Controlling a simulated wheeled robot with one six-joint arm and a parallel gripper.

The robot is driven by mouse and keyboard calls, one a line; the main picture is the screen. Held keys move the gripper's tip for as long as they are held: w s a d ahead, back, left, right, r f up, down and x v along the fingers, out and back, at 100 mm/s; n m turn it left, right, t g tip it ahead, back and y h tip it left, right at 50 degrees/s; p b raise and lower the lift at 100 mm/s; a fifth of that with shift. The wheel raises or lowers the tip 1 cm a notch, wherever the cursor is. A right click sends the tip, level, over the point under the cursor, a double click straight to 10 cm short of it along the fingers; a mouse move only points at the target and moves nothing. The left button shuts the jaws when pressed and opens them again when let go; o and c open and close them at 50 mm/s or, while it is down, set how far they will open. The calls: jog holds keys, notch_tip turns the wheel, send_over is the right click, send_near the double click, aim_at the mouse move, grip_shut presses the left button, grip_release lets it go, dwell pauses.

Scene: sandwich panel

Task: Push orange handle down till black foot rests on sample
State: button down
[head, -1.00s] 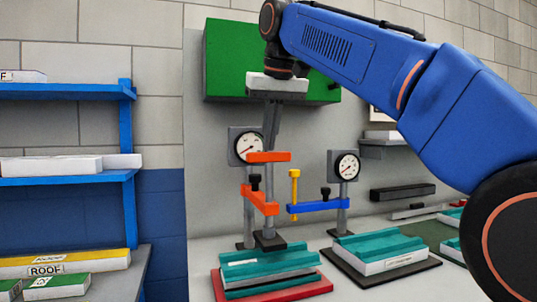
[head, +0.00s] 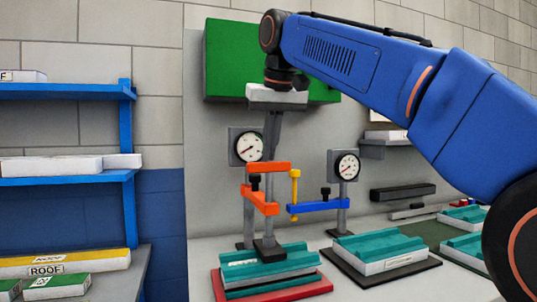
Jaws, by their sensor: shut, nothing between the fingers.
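The orange handle (head: 269,167) is a short flat bar on the upright press at the centre of the head view. Below it an orange arm (head: 262,202) reaches out from the post. The black foot (head: 269,251) is at the bottom of the press rod, over the top of the teal sample (head: 248,268). I cannot tell whether the foot touches the sample or stands just above it. My gripper (head: 269,156) is shut and empty, pointing down, with its fingertips at the top of the orange handle and seemingly against it.
The sample lies on a red base (head: 318,286). A round dial gauge (head: 249,146) is behind the press. To the right stand a blue-armed press (head: 320,207) with a yellow handle (head: 295,187) and another teal sample (head: 380,250). A green box (head: 226,60) is on the wall behind.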

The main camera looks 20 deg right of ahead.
jog(key=shift+f, duration=1)
jog(key=shift+r, duration=0.1)
dwell(0.3)
jog(key=shift+r, duration=2.95)
jog(key=shift+s, duration=0.1)
